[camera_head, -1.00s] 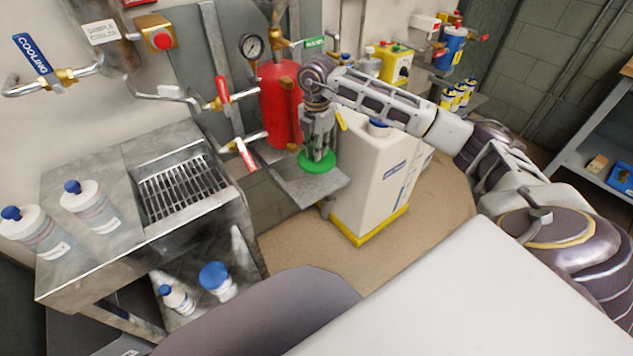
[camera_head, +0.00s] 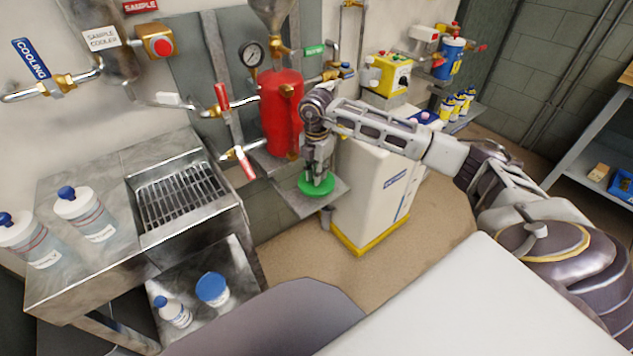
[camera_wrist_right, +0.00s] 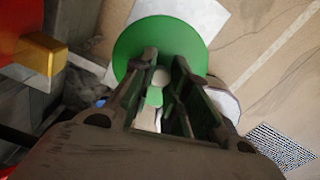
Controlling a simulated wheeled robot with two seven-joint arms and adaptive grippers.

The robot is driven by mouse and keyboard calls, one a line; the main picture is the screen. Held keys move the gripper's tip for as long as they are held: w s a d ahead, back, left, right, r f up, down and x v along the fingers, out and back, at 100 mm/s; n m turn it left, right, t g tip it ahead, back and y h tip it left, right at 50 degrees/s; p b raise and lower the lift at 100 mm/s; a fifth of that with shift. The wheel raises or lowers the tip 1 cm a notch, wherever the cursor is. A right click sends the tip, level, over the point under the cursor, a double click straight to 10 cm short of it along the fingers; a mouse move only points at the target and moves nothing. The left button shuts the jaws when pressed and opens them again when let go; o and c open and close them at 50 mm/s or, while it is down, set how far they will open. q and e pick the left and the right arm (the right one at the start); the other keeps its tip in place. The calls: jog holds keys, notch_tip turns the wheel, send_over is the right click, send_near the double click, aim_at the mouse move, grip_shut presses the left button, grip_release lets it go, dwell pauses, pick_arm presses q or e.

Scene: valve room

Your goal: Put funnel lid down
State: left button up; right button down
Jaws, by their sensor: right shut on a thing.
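The funnel lid is a green disc (camera_head: 316,188) with a small knob on top. My right gripper (camera_head: 318,178) points down and is shut on its knob. The lid is at or just above a small metal shelf (camera_head: 300,204) below the red cylinder; I cannot tell whether it touches. In the right wrist view the green disc (camera_wrist_right: 160,42) lies beyond my gripper fingers (camera_wrist_right: 163,85), which are around the pale knob. My left gripper is not in view.
The red cylinder (camera_head: 281,110) stands just left of my gripper, with a funnel (camera_head: 273,15) above. A white container with a yellow base (camera_head: 372,190) is close on the right. A steel sink bench (camera_head: 150,250) with bottles stands left.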

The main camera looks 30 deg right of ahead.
notch_tip(320, 180, down, 2)
jog(key=shift+f+b, duration=0.25)
jog(key=shift+b, duration=0.05)
jog(key=shift+f, duration=0.65)
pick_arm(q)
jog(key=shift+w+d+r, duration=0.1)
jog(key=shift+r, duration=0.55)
pick_arm(e)
jog(key=c, duration=1.3)
grip_release()
jog(key=shift+f, duration=0.1)
jog(key=shift+c, duration=0.2)
